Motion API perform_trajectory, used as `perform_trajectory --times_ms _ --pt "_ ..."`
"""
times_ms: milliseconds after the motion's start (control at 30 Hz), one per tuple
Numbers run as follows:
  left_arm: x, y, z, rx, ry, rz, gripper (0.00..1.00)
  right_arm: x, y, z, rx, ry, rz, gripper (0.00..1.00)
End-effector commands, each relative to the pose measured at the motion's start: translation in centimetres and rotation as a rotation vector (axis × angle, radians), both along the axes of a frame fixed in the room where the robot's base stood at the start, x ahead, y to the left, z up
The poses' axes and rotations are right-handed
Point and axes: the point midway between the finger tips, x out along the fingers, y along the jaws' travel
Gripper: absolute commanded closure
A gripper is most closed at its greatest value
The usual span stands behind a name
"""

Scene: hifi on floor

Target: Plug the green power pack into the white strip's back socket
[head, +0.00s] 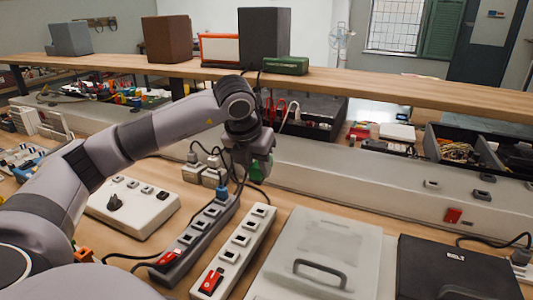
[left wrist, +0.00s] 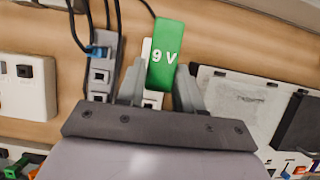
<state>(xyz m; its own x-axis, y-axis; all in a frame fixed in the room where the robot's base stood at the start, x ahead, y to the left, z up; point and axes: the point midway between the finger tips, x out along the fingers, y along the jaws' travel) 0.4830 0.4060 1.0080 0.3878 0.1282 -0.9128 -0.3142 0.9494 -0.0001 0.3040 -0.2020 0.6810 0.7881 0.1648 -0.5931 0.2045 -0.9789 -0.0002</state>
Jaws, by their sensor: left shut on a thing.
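The green power pack (head: 261,168), marked "9 V", hangs from my left gripper (head: 254,158) in the head view. In the left wrist view the pack (left wrist: 167,50) is between the two fingers (left wrist: 160,90), which are shut on it. The white strip (head: 228,261) lies on the bench in front of the gripper, with a red switch at its near end and a row of sockets. Its back socket (head: 260,211) looks empty. In the left wrist view the pack and fingers hide much of the strip. The pack appears above the strip's far end; the exact gap is unclear. My right gripper is out of view.
A grey strip (head: 193,244) with a blue plug (head: 222,193) stands close left of the white one. A white multi-socket box (head: 132,205) is further left. A grey case (head: 323,250) and a black box (head: 455,268) lie right. Plugs and cables crowd behind the grey strip.

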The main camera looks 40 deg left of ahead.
Motion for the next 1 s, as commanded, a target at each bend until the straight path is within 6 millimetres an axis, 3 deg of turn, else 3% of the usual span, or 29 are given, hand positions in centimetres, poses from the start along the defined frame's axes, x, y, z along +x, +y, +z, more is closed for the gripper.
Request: perform_trajectory --times_ms 367,1000 --pt "0.0 0.0 -0.9 0.000 0.000 0.000 0.91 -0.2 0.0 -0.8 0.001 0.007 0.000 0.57" --pt "0.0 0.0 -6.8 0.000 -0.001 0.000 0.91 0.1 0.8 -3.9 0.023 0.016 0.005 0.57"
